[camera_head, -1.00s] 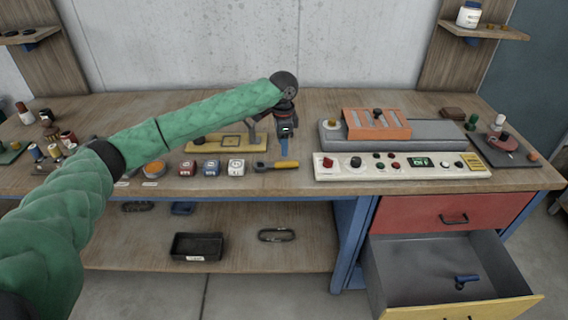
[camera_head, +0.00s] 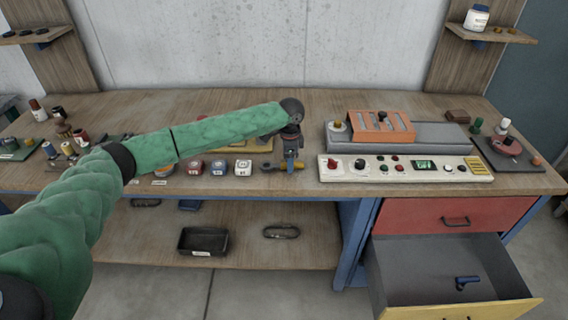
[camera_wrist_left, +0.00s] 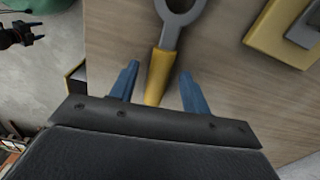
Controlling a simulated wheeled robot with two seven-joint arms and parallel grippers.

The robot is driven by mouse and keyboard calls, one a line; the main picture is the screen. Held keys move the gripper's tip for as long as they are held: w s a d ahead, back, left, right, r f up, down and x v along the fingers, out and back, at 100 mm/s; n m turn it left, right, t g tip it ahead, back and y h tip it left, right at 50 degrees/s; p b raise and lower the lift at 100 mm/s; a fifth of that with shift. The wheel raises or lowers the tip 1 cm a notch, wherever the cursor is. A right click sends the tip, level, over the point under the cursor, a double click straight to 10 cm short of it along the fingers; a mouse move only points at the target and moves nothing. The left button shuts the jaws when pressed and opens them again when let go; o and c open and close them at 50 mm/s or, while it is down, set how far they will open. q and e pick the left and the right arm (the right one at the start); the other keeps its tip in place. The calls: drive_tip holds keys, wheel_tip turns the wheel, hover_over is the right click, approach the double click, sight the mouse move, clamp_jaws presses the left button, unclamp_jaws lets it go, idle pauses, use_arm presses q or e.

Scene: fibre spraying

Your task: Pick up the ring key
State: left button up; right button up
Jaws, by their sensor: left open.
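The ring key has a grey ring end and a yellow handle. In the head view the ring key (camera_head: 270,167) lies on the bench top near the front edge, ring to the left. My left gripper (camera_head: 290,165) points down at its handle. In the left wrist view the left gripper (camera_wrist_left: 160,74) is open, one blue finger on each side of the yellow handle of the ring key (camera_wrist_left: 159,77). Contact cannot be told. A dark gripper with blue fingers, seemingly my right (camera_wrist_left: 22,36), shows small at the upper left of the wrist view.
Small labelled pots (camera_head: 219,168) stand left of the key. A control panel (camera_head: 400,168) stands to the right. A yellow plate (camera_head: 250,146) lies behind the key. An open drawer (camera_head: 440,275) juts out at the lower right. A black tray (camera_head: 203,240) sits on the lower shelf.

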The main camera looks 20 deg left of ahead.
use_arm(q)
drive_tip(key=shift+f, duration=0.35)
clamp_jaws()
